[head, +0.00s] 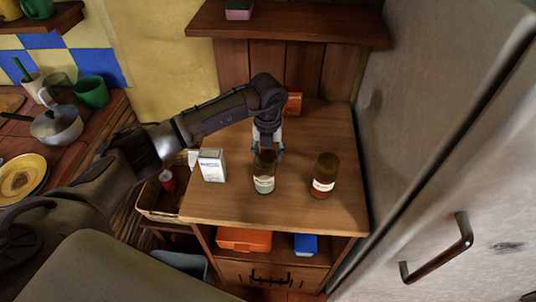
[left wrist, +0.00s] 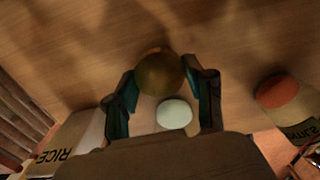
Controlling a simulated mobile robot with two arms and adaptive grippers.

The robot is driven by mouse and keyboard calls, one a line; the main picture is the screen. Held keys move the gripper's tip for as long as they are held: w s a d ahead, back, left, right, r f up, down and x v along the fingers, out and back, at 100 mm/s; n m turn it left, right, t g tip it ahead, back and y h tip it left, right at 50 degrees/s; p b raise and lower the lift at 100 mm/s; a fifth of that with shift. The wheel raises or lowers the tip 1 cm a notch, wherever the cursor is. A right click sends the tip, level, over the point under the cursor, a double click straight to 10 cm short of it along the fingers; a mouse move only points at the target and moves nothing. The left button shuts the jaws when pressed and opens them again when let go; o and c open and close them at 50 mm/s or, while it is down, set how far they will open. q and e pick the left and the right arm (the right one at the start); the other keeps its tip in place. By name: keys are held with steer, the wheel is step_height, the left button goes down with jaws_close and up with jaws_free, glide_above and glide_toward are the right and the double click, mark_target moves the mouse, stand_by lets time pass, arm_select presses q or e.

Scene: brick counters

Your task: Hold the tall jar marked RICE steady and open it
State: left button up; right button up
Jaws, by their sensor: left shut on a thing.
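A dark brown jar with a pale label (head: 264,184) stands upright on the wooden counter. My left gripper (head: 267,152) reaches down over it from behind, shut on its upper part. In the left wrist view its round brown top (left wrist: 160,73) lies between the two fingers (left wrist: 163,92). The jar's label is too small to read. In the left wrist view the word RICE shows on a pale, box-like thing (left wrist: 85,135) at lower left; it seems to be the white carton (head: 212,166) left of the jar. My right gripper is not in view.
A pale round thing (left wrist: 174,113) shows between my fingers, unclear what. The fridge (head: 440,130) bounds the right. The counter's front right is bare.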

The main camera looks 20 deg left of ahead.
arm_select(q)
steer(key=shift+f, duration=0.8)
steer(key=shift+f, duration=0.1)
steer(key=o, duration=1.3)
steer(key=shift+r, duration=0.25)
steer(key=shift+w+r, duration=0.1)
steer(key=shift+r, duration=0.15)
step_height(320, 180, up, 11)
steer(key=b, duration=0.2)
steer(key=shift+r+b, duration=0.15)
steer(key=shift+b, duration=0.25)
